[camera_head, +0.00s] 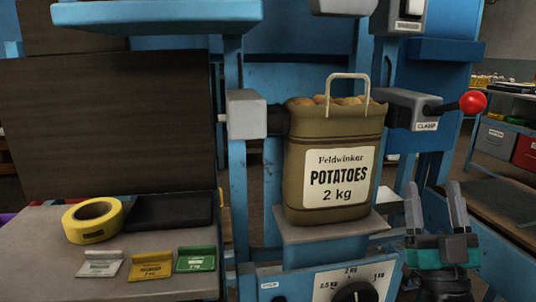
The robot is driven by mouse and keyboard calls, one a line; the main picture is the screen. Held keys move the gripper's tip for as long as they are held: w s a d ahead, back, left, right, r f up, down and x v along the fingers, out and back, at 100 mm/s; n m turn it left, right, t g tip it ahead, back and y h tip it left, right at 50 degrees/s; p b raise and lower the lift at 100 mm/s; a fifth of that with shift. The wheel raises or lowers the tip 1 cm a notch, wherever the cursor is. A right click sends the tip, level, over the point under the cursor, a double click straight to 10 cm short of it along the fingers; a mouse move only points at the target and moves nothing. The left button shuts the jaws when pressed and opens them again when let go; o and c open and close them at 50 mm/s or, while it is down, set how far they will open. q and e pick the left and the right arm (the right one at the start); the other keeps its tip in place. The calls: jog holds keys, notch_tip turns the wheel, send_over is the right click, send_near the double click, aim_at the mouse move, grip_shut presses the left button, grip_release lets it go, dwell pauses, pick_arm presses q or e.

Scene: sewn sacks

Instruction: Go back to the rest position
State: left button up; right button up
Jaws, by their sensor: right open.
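My right gripper (436,210) shows at the lower right, pointing up, with its two grey fingers apart and nothing between them. It is to the right of the potato sack (299,170) and apart from it. The brown sack, labelled "Feldwinker POTATOES 2 kg", stands upright on a small grey platform (300,236). Potatoes show at its open top, and a pale handle loop (333,88) rises above it. My left gripper is not in view.
A red-knobbed lever marked "CLAMP" (472,102) sticks out above my right gripper. A dial (356,291) is below the platform. The left table holds yellow tape (70,222), a black tray (170,222), and grey (99,265), yellow (151,268) and green (197,261) tags.

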jog(key=a+f+n+g+y, duration=0.2)
jog(key=a+f+g+y, duration=0.35)
jog(key=f, duration=0.65)
jog(key=s+a+f+g+y, duration=0.1)
jog(key=s+a+f+g, duration=0.3)
jog(key=f, duration=0.3)
jog(key=s+a+f+n+g, duration=0.1)
jog(key=s+a+f+g, duration=0.3)
jog(key=f, duration=0.3)
jog(key=s+a+f+g+y, duration=0.1)
jog(key=s+a+f+g, duration=0.35)
jog(key=f, duration=0.25)
pick_arm(q)
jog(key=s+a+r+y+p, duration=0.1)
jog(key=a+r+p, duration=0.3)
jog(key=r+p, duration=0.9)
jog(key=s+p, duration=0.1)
jog(key=p, duration=0.6)
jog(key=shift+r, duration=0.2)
pick_arm(e)
jog(key=s+d+r+h, duration=0.1)
jog(key=d+r, duration=0.1)
jog(key=r, duration=0.4)
jog(key=s+d+r+t+h, duration=0.1)
jog(key=d+r, duration=0.1)
jog(key=r, duration=0.5)
jog(key=shift+d+r, duration=0.2)
jog(key=shift+d, duration=0.2)
